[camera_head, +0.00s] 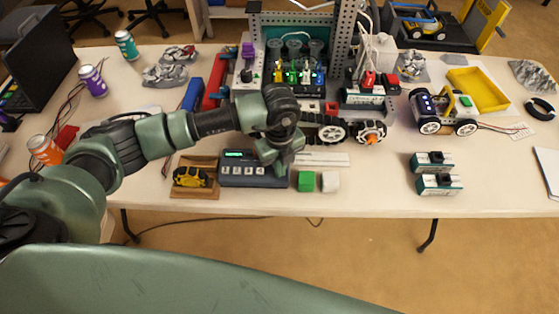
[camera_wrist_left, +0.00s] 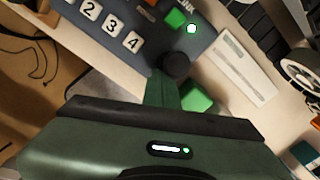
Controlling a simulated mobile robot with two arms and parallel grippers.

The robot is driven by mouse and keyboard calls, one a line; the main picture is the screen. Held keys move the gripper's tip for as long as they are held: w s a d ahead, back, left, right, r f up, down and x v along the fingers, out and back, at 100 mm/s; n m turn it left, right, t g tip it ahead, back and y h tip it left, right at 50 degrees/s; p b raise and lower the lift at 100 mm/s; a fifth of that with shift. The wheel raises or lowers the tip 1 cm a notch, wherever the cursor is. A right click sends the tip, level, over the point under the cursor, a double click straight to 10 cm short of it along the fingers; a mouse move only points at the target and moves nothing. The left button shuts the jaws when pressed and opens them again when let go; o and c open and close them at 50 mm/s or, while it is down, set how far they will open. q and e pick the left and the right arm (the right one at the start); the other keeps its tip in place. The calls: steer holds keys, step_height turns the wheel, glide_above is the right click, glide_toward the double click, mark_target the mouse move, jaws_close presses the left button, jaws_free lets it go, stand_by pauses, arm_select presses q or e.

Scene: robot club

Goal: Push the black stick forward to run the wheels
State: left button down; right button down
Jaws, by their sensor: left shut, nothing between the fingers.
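A blue-grey control box (camera_head: 232,183) with numbered buttons and a green display lies near the table's front edge. It also shows in the left wrist view (camera_wrist_left: 145,52). The black stick (camera_wrist_left: 177,66) is a round dark knob on the box in the wrist view; in the head view my gripper hides it. My left gripper (camera_head: 279,168) is shut and empty, pointing down at the box's right end. Its green fingers (camera_wrist_left: 163,90) end close beside the stick; I cannot tell whether they touch. Wheels (camera_head: 332,131) stand behind the box. My right gripper is not in view.
A green cube (camera_head: 306,181) and a white cube (camera_head: 330,181) lie right of the box. A yellow motor on a brown tray (camera_head: 196,191) is to its left. A white strip (camera_head: 325,159) lies behind the cubes.

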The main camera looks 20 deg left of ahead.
arm_select(q)
steer(key=shift+s, duration=0.1)
steer(key=shift+s+d+p, duration=0.25)
steer(key=shift+s+p, duration=0.1)
steer(key=shift+s, duration=0.45)
steer(key=shift+s+d+p, duration=0.25)
steer(key=shift+s+p, duration=0.1)
steer(key=shift+s, duration=0.45)
step_height(320, 180, up, 7)
steer(key=p, duration=0.5)
